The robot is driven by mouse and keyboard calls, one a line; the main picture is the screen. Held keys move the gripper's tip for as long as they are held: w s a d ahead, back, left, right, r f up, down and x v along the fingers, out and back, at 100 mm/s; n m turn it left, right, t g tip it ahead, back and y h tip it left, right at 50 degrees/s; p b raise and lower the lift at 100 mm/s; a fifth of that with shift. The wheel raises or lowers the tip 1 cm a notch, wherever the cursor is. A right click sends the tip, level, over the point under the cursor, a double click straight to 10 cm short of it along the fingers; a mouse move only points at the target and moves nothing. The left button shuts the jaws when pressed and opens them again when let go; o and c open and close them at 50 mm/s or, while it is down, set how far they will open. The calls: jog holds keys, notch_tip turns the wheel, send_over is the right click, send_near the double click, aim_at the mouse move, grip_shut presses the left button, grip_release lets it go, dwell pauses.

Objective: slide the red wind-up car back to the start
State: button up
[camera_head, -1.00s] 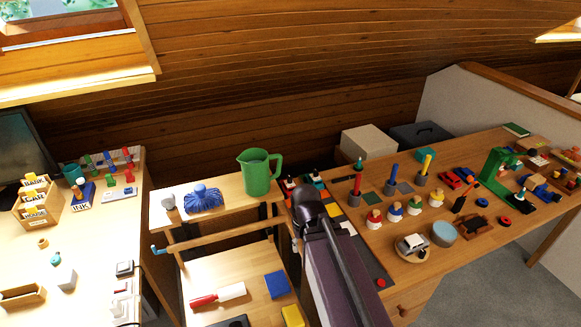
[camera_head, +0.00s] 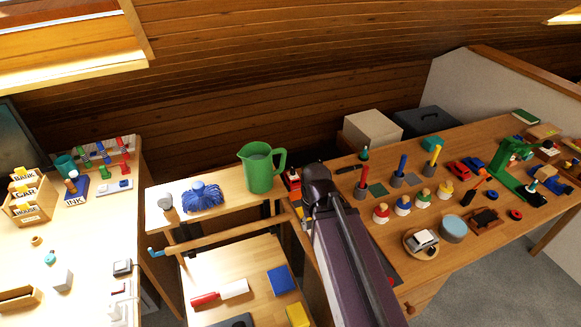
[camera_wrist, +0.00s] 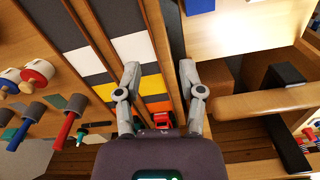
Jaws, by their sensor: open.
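A small red toy vehicle (camera_wrist: 161,119), which looks like the red wind-up car, is at the red-and-orange end of a striped lane board (camera_wrist: 128,45) in the wrist view. It appears between my gripper's fingers, nearer the palm, and its lower part is hidden by the palm. In the head view a red toy (camera_head: 293,181) shows just left of my arm. My gripper (camera_wrist: 158,68) is open and empty, fingers spread over the lane. In the head view my arm hides the gripper and most of the board.
Several pegs and round-headed figures (camera_head: 381,213) stand on the bench right of my arm. Another red car (camera_head: 457,169) lies farther right. A green jug (camera_head: 261,168) stands left of my arm. A wooden rail (camera_wrist: 262,104) runs close beside the lane.

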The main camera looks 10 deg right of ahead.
jog(key=w+r+n+t+p, duration=0.1)
jog(key=w+r+t, duration=0.1)
jog(key=w, duration=1.3)
jog(key=w+d+r+n+t+p, duration=0.1)
jog(key=w+r+t+p, duration=0.1)
jog(key=w, duration=1.2)
jog(key=shift+w+d+r+t+y+p, duration=0.15)
jog(key=shift+w+r+t+y+p, duration=0.15)
jog(key=shift+w+r+y, duration=0.15)
jog(key=b, duration=1.3)
send_near(292, 178)
jog(key=w+f, duration=0.6)
jog(key=w, duration=0.1)
grip_shut()
